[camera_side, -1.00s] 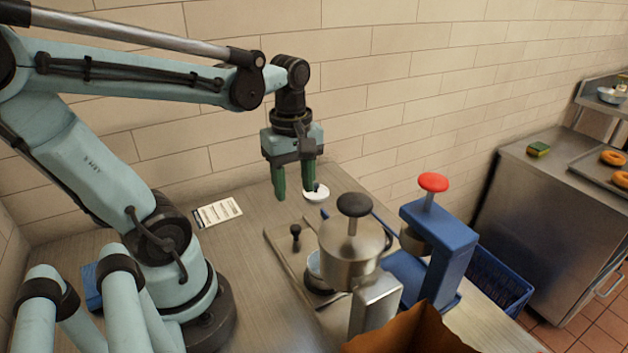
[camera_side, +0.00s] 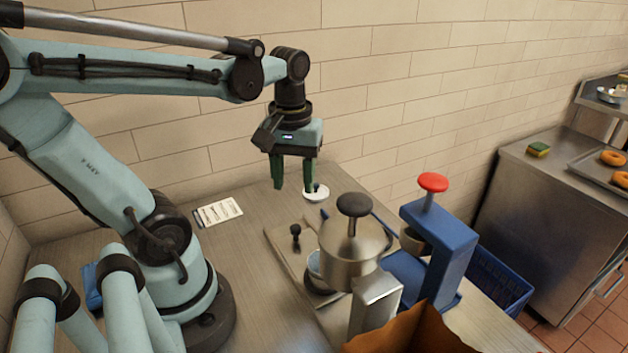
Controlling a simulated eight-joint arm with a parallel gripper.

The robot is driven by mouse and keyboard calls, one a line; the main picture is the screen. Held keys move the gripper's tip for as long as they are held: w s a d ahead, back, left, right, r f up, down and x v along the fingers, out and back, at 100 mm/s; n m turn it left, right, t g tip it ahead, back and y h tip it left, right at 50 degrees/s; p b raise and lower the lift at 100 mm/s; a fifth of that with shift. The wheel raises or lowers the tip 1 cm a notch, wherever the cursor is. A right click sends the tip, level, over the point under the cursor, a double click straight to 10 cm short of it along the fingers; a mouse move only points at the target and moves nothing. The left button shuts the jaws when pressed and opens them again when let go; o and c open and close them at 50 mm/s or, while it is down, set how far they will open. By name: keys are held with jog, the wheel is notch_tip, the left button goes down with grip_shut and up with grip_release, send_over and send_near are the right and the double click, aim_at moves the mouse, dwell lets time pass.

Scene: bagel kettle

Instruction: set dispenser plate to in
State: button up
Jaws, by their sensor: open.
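The dispenser (camera_side: 352,254) is a steel canister with a black knob on top, on a steel stand to the right of centre. A flat steel plate (camera_side: 284,249) with a small upright black knob (camera_side: 295,231) lies at its left; I cannot tell how far in it sits. My gripper (camera_side: 293,190) points down above the table, behind and above the plate's knob. Its two green fingers are apart with nothing between them. A small white dish with a dark knob (camera_side: 317,192) shows just beside its right finger.
A blue press (camera_side: 440,245) with a red knob stands right of the dispenser. A brown box (camera_side: 410,335) is at the front. A printed card (camera_side: 217,212) lies on the table (camera_side: 262,290). A blue crate (camera_side: 500,283) is at the right.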

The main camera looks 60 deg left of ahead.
aim_at(296, 227)
jog(key=shift+f+m, duration=3.05)
jog(key=shift+m, duration=0.6)
jog(key=shift+f+m, duration=3)
jog(key=shift+m, duration=0.65)
grip_shut()
